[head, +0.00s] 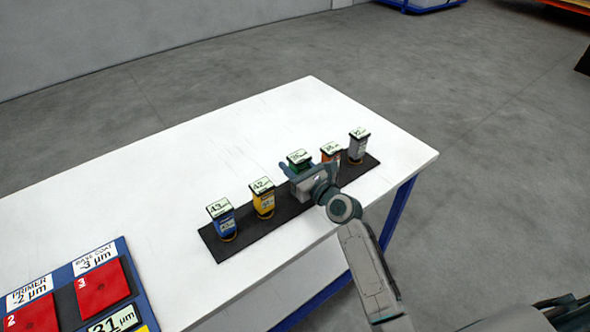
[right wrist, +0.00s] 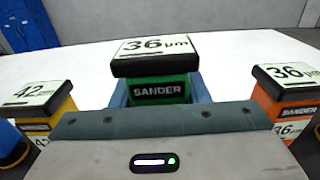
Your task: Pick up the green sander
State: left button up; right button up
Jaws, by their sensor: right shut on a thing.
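The green sander (head: 299,158) stands in the row on the black mat (head: 240,241) on the white table. It shows close up in the right wrist view (right wrist: 158,88), with a "36 µm" label on its black top. My right gripper (head: 301,176) is at the sander, with its fingers on either side of it and shut on it. The gripper body hides the sander's lower part, so I cannot tell whether it touches the mat. My left gripper is not in view.
A blue sander (head: 222,222) and a yellow sander (head: 263,200) stand left of the green one. An orange sander (head: 330,151) and a grey sander (head: 358,147) stand to the right. A blue board (head: 130,262) with red pads lies at the lower left. The table behind the mat is clear.

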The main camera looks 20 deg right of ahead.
jog(key=s+a+r+b, duration=0.1)
jog(key=s+r, duration=0.1)
jog(key=s, duration=1.4)
jog(key=shift+a, duration=0.2)
